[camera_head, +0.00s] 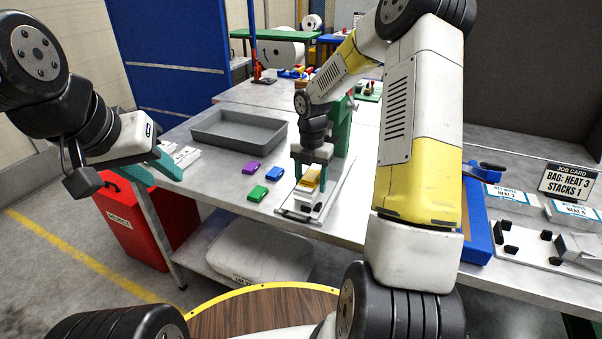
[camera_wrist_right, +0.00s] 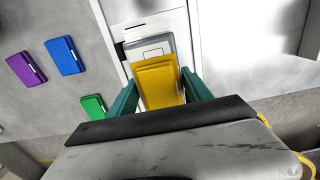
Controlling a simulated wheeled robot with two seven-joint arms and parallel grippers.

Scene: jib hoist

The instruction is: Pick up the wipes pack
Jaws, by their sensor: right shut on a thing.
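A yellow pack (camera_wrist_right: 158,84) sits between the teal fingers of my right gripper (camera_wrist_right: 160,92) in the right wrist view. I cannot read a label that marks it as the wipes pack. In the head view the yellow pack (camera_head: 310,176) shows under my right gripper (camera_head: 311,170), above a white and grey piece (camera_head: 303,199). I cannot tell whether the pack touches that piece. My right gripper is shut on the yellow pack. My left gripper (camera_head: 152,172) is at the table's left edge, its teal fingers apart, with nothing seen between them.
Purple (camera_head: 252,167), blue (camera_head: 275,174) and green (camera_head: 257,193) packs lie left of my right gripper. A grey tray (camera_head: 238,145) is behind them. A green post (camera_head: 343,130) stands close behind my right gripper. A red bin (camera_head: 130,225) is below left. Labelled packs (camera_head: 512,197) lie at right.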

